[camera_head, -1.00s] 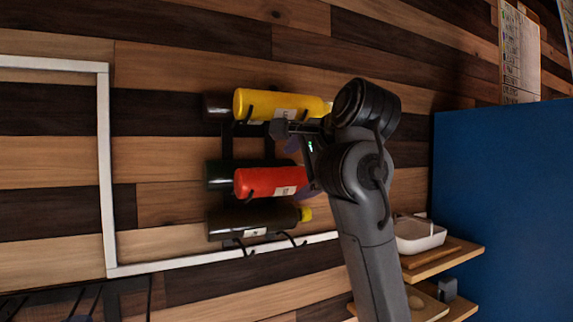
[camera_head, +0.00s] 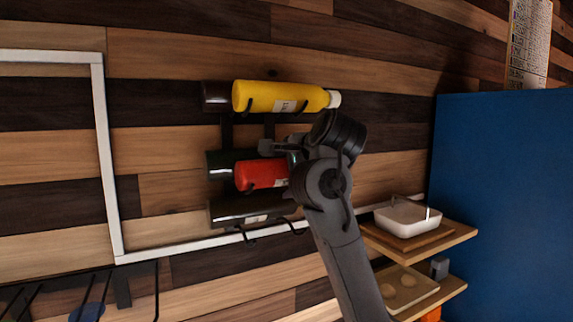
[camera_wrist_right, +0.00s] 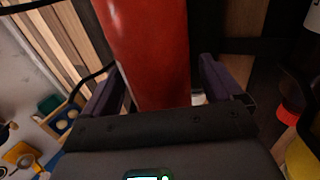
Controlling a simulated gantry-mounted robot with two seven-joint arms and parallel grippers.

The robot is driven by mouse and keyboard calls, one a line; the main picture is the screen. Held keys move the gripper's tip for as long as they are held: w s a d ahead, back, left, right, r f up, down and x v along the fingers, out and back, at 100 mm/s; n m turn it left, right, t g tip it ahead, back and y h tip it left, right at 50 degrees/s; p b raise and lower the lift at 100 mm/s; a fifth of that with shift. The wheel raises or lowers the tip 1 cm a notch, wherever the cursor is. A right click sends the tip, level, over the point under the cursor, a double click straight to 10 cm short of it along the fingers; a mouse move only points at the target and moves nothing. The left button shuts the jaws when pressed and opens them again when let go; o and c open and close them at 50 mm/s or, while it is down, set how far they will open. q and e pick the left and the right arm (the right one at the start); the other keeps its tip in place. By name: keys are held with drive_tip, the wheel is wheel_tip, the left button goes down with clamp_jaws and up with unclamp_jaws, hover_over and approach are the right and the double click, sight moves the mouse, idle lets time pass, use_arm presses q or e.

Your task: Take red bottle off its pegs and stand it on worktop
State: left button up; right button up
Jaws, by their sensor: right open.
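The red bottle (camera_head: 256,174) lies sideways on the wall pegs in the head view, between a yellow bottle above and a dark bottle below. Its right part is hidden behind my right arm. My right gripper (camera_head: 280,155) is at the bottle's right part. In the right wrist view the red bottle (camera_wrist_right: 150,50) runs between the two open purple fingers of my right gripper (camera_wrist_right: 162,68). There are gaps beside it, and I cannot tell whether either finger touches it. My left gripper is not in view. The worktop cannot be made out for certain.
The yellow bottle (camera_head: 280,97) lies on its pegs just above my right arm. The dark bottle (camera_head: 235,211) lies close below. Wooden shelves with a white dish (camera_head: 407,219) stand right of my arm, beside a blue panel (camera_head: 500,190).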

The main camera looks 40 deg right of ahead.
drive_tip(key=c, duration=1.4)
drive_tip(key=shift+r, duration=0.1)
